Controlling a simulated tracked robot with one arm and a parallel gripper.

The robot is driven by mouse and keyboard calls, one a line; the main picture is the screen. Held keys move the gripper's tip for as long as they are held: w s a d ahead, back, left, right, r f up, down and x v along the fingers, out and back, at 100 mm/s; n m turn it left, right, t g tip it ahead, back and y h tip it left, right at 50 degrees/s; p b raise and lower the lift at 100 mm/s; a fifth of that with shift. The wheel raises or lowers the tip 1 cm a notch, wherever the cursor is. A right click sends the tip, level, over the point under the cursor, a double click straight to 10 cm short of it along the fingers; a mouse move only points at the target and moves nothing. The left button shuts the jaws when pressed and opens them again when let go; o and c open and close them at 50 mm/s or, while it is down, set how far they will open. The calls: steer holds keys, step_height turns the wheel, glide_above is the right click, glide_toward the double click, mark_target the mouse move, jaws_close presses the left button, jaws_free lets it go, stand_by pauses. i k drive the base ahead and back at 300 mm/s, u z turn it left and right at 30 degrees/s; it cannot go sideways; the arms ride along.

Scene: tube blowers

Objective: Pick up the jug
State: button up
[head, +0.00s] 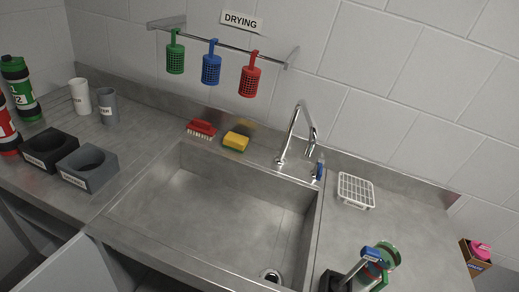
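My gripper (373,266) shows at the bottom right, cut off by the lower edge. It has dark and silver parts and blue at its tips, over the counter right of the sink. A round thing with a green rim and some red (389,254) shows right at the fingertips. I cannot tell whether it is apart from my gripper, held by it, or a jug. I make out no other clear jug. The gap between the fingers is too small and overlapped to read.
The empty metal sink (215,210) has a tap (297,130) behind it. A white rack (355,190) lies on the right counter. A red brush (201,129) and yellow sponge (236,141) sit on the back ledge. Bottles, cups and holders (88,168) stand left. Baskets (211,66) hang above.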

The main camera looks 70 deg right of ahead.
mark_target(371, 274)
steer(key=z, duration=1.65)
steer(key=k, duration=1.25)
steer(key=z, duration=0.5)
steer(key=i, duration=1)
steer(key=u, duration=1.3)
